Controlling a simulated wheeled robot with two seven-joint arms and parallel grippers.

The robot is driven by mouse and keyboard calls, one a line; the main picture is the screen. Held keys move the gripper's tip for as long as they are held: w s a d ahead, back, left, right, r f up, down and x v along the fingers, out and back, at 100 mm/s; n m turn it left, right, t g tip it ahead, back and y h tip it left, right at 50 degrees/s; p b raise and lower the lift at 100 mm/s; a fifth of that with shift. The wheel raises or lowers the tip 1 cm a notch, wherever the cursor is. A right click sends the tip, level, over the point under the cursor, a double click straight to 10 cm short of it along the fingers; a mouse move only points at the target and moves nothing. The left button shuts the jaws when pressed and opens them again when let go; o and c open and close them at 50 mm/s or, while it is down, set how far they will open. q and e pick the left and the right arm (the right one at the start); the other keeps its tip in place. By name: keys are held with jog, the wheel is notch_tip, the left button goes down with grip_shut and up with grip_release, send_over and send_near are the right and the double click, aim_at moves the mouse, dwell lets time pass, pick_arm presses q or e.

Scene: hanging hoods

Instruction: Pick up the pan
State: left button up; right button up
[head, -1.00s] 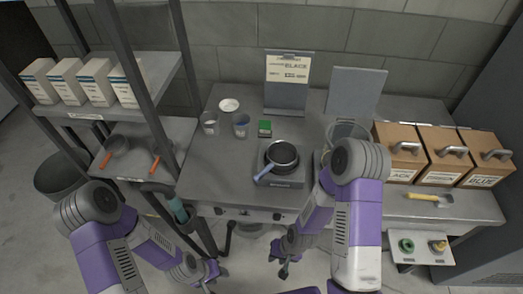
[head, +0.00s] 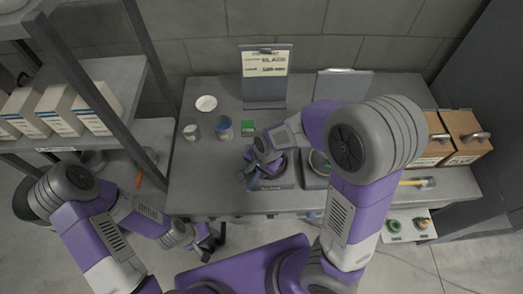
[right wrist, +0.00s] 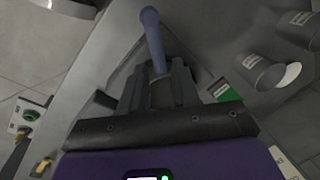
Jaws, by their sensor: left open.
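The dark pan (head: 278,164) sits on the burner unit at the middle of the table, mostly hidden by my right arm in the head view. Its blue-grey handle (right wrist: 152,38) runs between the fingers of my right gripper (right wrist: 160,88). In the head view that gripper (head: 250,176) is at the handle side of the pan. Whether its fingers press on the handle or only stand around it, I cannot tell. My left gripper (head: 208,243) is open and empty, low in front of the table's front edge.
A sign stand (head: 264,92) is behind. Brown boxes (head: 465,138) and a yellow-handled tool (head: 412,182) are to the right. A shelf rack stands left.

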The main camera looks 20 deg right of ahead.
aim_at(256, 177)
notch_tip(256, 177, down, 2)
jog(key=shift+a+f+b, duration=0.1)
jog(key=shift+b, duration=0.35)
jog(key=shift+s+f, duration=0.15)
jog(key=shift+f, duration=0.05)
jog(key=f, duration=0.1)
jog(key=f+b, duration=0.1)
jog(key=f, duration=0.1)
jog(key=f+b, duration=0.1)
jog(key=shift+w+a+f, duration=0.25)
jog(key=shift+w+a, duration=0.1)
jog(key=shift+w, duration=0.05)
jog(key=shift+c, duration=0.3)
jog(key=shift+r, duration=0.1)
grip_shut()
